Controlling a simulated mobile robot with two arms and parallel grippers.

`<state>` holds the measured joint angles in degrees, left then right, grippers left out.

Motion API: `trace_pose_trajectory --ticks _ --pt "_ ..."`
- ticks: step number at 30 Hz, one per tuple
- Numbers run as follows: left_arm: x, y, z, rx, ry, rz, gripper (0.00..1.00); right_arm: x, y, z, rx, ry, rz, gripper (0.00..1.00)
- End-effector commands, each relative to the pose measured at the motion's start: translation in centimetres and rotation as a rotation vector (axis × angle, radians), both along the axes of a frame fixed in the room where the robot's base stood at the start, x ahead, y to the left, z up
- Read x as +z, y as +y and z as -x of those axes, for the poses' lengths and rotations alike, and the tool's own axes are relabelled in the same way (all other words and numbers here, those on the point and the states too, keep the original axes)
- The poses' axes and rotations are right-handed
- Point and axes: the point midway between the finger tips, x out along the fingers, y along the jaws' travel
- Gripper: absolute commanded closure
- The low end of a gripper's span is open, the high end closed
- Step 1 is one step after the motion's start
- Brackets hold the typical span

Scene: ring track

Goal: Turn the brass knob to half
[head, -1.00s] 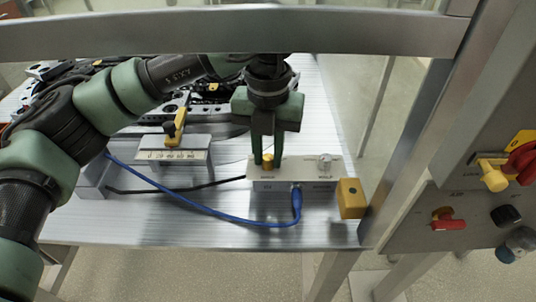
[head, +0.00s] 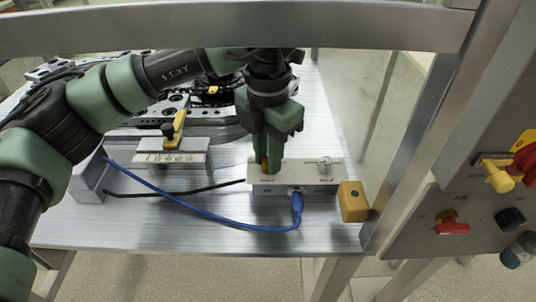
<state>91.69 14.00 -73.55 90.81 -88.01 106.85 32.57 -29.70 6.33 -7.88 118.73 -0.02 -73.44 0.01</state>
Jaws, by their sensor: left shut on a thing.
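The brass knob (head: 265,165) stands on top of a small light-grey box (head: 318,183) on the metal table. Only a sliver of it shows, as the fingers hide the rest. My left gripper (head: 268,164) comes down from above and is shut on the brass knob, with its body turned at an angle to the box. My right gripper is not in view.
A blue cable (head: 215,212) runs from the box's front across the table. A yellow block (head: 352,201) sits right of the box. A scaled stand with a yellow lever (head: 179,127) is at left. A metal frame bar (head: 240,26) crosses above.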

Motion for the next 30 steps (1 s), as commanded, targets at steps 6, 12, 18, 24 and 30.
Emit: trace_pose_trajectory --ticks 6,12,18,24,30 --pt "0.1 0.0 -0.1 -0.004 -0.004 0.002 1.00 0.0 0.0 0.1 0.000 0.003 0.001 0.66" --pt "0.1 0.0 -0.1 -0.003 -0.004 0.002 0.75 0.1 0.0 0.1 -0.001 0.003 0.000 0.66" --pt "0.1 0.0 -0.1 -0.003 -0.002 0.001 0.56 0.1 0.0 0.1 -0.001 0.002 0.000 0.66" --pt "0.2 0.0 0.0 -0.004 -0.002 0.001 0.56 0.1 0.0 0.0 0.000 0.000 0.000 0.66" --pt "2.7 -0.1 -0.1 -0.004 -0.005 0.002 0.56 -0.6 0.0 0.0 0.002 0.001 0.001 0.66"
